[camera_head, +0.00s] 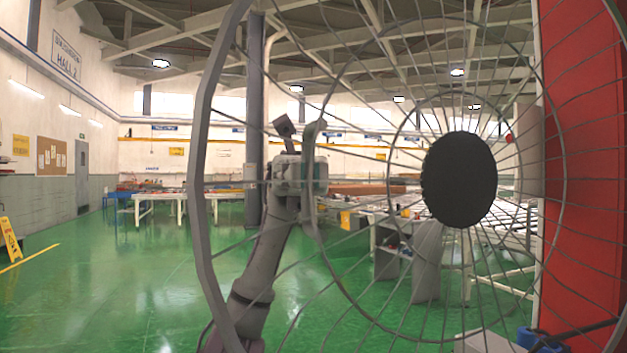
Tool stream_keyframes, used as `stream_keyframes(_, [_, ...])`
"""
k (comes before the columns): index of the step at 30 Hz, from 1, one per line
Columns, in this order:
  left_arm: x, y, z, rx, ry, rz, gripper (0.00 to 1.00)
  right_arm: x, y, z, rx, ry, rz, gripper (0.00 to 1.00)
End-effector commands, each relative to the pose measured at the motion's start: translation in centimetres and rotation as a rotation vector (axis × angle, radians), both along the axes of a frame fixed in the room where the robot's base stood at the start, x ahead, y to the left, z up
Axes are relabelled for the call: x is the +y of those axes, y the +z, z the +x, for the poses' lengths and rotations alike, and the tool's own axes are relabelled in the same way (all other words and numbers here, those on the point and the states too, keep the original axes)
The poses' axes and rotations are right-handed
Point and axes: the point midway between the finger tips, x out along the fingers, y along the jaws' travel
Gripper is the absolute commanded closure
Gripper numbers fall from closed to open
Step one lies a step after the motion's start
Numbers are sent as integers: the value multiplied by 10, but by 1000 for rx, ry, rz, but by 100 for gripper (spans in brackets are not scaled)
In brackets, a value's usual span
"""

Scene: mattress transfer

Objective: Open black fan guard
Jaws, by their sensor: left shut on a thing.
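The fan guard (459,180) fills the middle and right of the head view. It is a large round grille of thin grey wires and rings with a black disc at its centre and a thick grey rim on the left. It stands upright, close to me, with the hall visible through its wires. My left gripper (316,180) is left of the black disc, seen behind the wires. It is shut on the fan guard; wires and rings partly cover the fingers, so the exact contact is hard to make out. My right gripper is not in view.
A tall red panel (580,150) stands at the right edge, behind the guard's wires. Long tables (160,197) and a grey cabinet (428,262) stand farther back. A yellow floor sign (10,240) is at the far left. The green floor at left is clear.

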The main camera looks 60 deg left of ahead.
Motion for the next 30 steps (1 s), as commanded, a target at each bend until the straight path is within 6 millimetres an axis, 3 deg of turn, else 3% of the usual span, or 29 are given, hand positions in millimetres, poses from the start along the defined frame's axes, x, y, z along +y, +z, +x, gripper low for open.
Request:
stream_keyframes(9, [-1,-2,0,0,0,9,100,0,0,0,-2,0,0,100])
stream_keyframes(10, [-1,-2,0,0,0,9,86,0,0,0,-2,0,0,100])
stream_keyframes(14, [-1,-2,0,0,-1,7,64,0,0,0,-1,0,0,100])
stream_keyframes(15, [-1,-1,0,0,-1,6,63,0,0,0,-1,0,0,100])
stream_keyframes(25, [4,-1,1,-2,-1,3,63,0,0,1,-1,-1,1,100])
stream_keyframes(30, [27,0,9,-3,-2,-1,63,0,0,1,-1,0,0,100])
